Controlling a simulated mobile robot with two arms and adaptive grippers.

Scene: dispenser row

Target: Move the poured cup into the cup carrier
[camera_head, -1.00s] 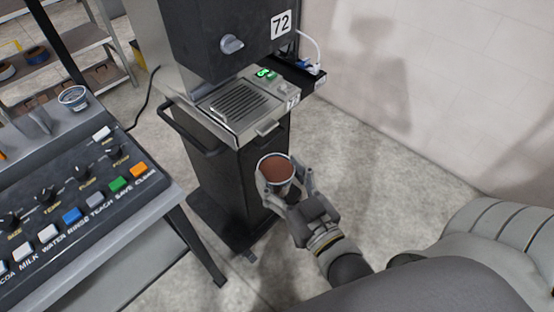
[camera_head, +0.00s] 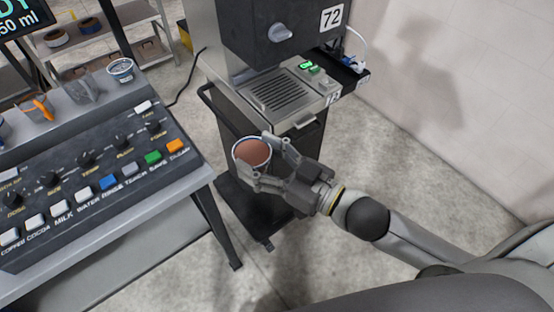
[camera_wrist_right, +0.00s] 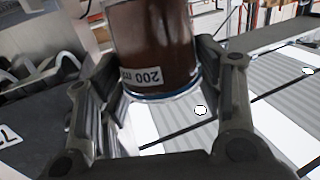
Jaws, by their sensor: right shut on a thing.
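The poured cup (camera_head: 253,153) is full of brown liquid and looks upright in the head view. My right gripper (camera_head: 262,163) is shut on it, with one finger on each side, and holds it in the air in front of the dispenser. In the right wrist view the cup (camera_wrist_right: 152,45) sits between the fingers of the right gripper (camera_wrist_right: 155,85); it is brown, with a "200 m" label upside down. I cannot pick out the cup carrier in the head view. My left gripper is not in view.
The dispenser marked 72 (camera_head: 275,42) stands behind the cup, its drip grille (camera_head: 280,92) empty. A control panel (camera_head: 95,175) with knobs and coloured buttons is on the left. A small cup-like container (camera_head: 120,70) sits on its upper ledge. Floor is clear at right.

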